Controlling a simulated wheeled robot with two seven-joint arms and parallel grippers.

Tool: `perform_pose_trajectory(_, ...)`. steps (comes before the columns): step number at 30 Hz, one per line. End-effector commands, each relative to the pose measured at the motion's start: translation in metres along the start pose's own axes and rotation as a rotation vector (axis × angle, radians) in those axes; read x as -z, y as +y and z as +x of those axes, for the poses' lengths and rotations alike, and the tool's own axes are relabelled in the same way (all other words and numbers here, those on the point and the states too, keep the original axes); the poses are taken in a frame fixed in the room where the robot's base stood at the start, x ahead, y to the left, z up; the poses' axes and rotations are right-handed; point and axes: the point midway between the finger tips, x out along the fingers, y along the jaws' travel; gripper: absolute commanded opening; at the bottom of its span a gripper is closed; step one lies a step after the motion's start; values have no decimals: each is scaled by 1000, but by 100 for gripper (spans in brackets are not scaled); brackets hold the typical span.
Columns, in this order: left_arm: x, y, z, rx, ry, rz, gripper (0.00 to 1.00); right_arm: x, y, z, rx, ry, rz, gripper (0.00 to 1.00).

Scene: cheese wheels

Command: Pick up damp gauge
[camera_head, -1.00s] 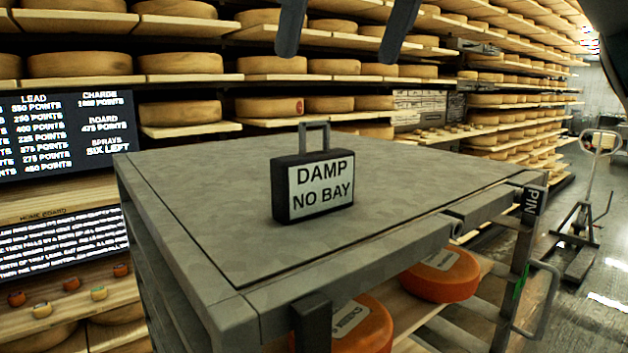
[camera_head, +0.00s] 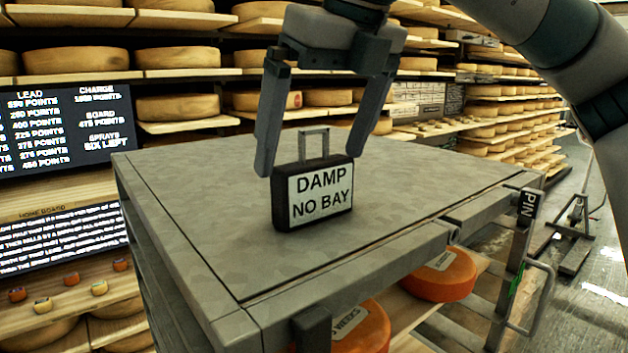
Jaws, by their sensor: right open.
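The damp gauge (camera_head: 318,196) is a small black box with a white label reading "DAMP NO BAY" and a grey loop handle on top. It stands upright on the grey top of the cart (camera_head: 215,235). My right gripper (camera_head: 312,150) is open above it, fingers pointing down. One finger is left of the handle, its tip beside the box's upper left corner. The other finger's lower end is behind or beside the box's upper right side; I cannot tell if either touches. My left gripper is not in view.
Orange cheese wheels (camera_head: 440,275) lie on the shelf under the cart top. Shelves of cheese wheels (camera_head: 178,108) stand behind. The cart top around the gauge is clear.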

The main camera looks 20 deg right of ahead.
Motion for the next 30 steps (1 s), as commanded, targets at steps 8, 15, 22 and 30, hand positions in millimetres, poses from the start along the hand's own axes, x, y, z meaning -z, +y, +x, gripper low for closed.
perform_pose_trajectory(8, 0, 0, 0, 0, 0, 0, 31, 0, 0, 3, 0, 0, 1, 100)
perform_pose_trajectory(15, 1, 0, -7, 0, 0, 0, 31, 0, 0, 7, 2, 2, 1, 100)
perform_pose_trajectory(22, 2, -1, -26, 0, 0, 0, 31, 0, 1, 29, 1, 3, 0, 100)
perform_pose_trajectory(30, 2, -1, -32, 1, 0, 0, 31, 1, 1, 54, 0, 1, 1, 100)
